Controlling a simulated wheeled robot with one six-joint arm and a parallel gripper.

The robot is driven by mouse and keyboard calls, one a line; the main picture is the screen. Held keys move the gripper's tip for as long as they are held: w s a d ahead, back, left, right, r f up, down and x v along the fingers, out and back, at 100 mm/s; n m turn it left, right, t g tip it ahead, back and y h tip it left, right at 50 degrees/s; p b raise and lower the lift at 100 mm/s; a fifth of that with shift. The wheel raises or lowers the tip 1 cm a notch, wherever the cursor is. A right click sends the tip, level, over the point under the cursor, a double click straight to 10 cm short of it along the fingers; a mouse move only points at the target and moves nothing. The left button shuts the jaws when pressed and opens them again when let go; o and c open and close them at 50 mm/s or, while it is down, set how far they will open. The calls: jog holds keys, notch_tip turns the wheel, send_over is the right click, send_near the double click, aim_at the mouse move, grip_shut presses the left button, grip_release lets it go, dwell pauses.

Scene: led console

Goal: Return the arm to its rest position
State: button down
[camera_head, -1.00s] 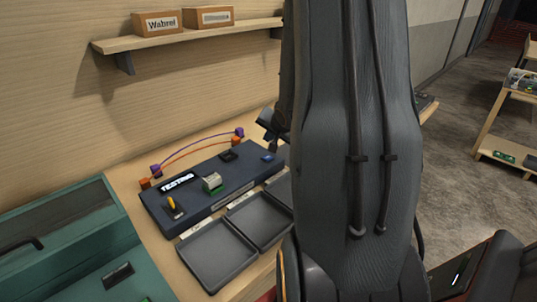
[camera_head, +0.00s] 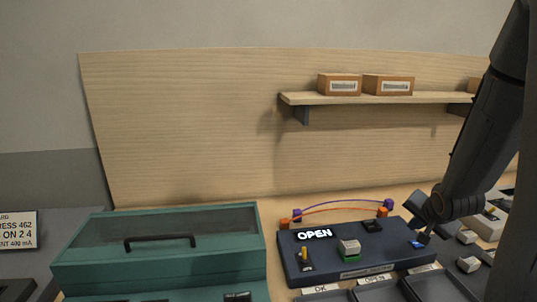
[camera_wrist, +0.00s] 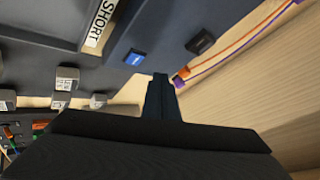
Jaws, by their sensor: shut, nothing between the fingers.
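My gripper (camera_head: 423,238) is shut and empty, just above the right end of the dark console (camera_head: 300,275), close to the blue button (camera_head: 417,245). In the wrist view the closed fingertips (camera_wrist: 160,80) are beside the blue button (camera_wrist: 135,57); I cannot tell if they touch it. A block on a green base (camera_head: 349,247) sits in the middle of the console. My arm comes down from the upper right and hides part of the bench.
Dark trays (camera_head: 390,291) lie in front of the console, beside labels. A teal case (camera_head: 160,248) with a clear lid stands at left. A shelf (camera_head: 400,99) with boxes is on the back panel. Purple and orange wires (camera_head: 335,206) arch behind the console. Small grey blocks (camera_head: 469,264) lie at right.

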jog(key=s+a+f+n+g+b, duration=0.1)
jog(key=a+n, duration=0.1)
jog(key=a, duration=0.3)
jog(key=s+a+f+n+g+b, duration=0.1)
jog(key=a, duration=0.4)
jog(key=s+a+f+n+y+b, duration=0.1)
jog(key=s+a+n, duration=0.1)
jog(key=a, duration=0.3)
jog(key=shift+a+n+g, duration=0.1)
jog(key=shift+n+g, duration=0.2)
jog(key=shift+g, duration=0.1)
jog(key=s+a+n+g+b, duration=0.1)
jog(key=s+a+n, duration=0.1)
jog(key=s+a, duration=0.1)
jog(key=s+a+f+n+g+y, duration=0.1)
jog(key=s+a+n, duration=0.1)
jog(key=s+a, duration=0.2)
jog(key=s+a+f+n+g+b, duration=0.1)
jog(key=s+a+n, duration=0.1)
jog(key=a, duration=0.4)
jog(key=shift+s+a+g+y+b, duration=0.1)
jog(key=shift+s+g+y+b, duration=0.25)
jog(key=shift+s, duration=0.45)
jog(key=shift+r, duration=0.1)
